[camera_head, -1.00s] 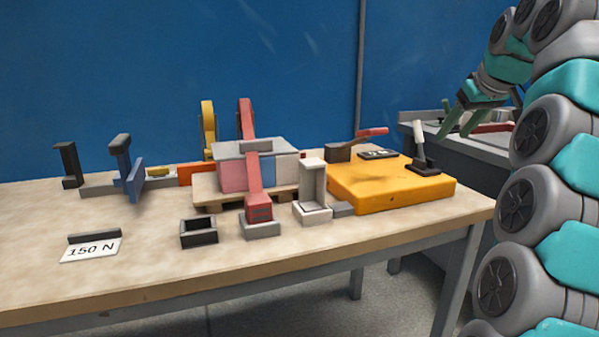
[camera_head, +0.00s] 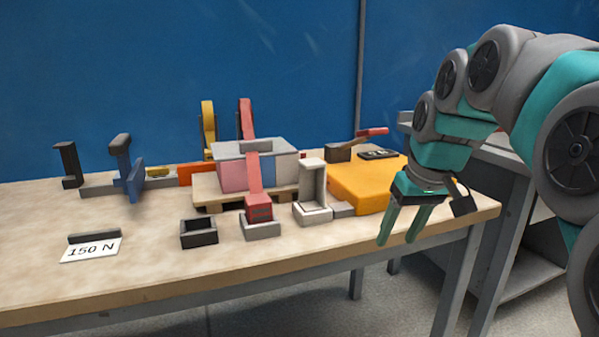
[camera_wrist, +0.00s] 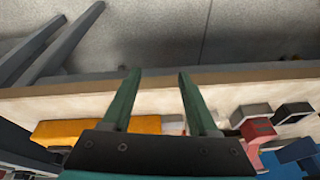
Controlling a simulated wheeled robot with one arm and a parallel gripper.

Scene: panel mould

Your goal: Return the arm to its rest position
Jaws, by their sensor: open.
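My gripper (camera_head: 398,241) hangs at the right front corner of the table (camera_head: 150,288) in the head view, fingers pointing down. Its two green fingers are apart with nothing between them. In the wrist view my gripper (camera_wrist: 153,75) also shows open and empty, with the table's front edge and the grey floor beyond the fingertips. The arm comes in from the right side of the head view and hides part of the yellow block (camera_head: 368,187) and what stands on its right end.
A panel mould with a red strap (camera_head: 254,168) stands mid-table on a pallet. In front are a black open box (camera_head: 198,233), a pale upright holder (camera_head: 312,190) and a "150 N" card (camera_head: 90,250). A blue clamp (camera_head: 127,170) stands at left.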

